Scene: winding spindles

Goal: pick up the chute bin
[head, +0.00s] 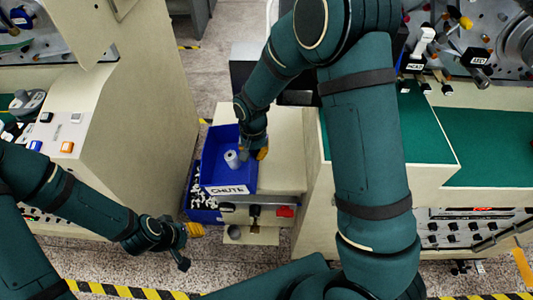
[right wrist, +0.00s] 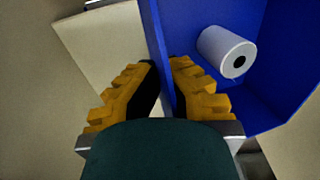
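The chute bin (head: 212,172) is an open blue bin with a white label reading CHUTE on its front. It is at the left side of the cream cabinet top in the head view. A white spool (head: 232,159) is in it. In the right wrist view, the bin's blue wall (right wrist: 214,18) passes between the yellow fingers of my right gripper (right wrist: 166,70), one outside, one inside beside the spool (right wrist: 227,52).
Another blue bin (head: 203,215) with white markings stands lower, just below and left of the chute bin. The cream cabinet top (head: 285,150) is bare right of the bin. Machine cabinets flank both sides. Striped floor tape (head: 120,291) runs along the front.

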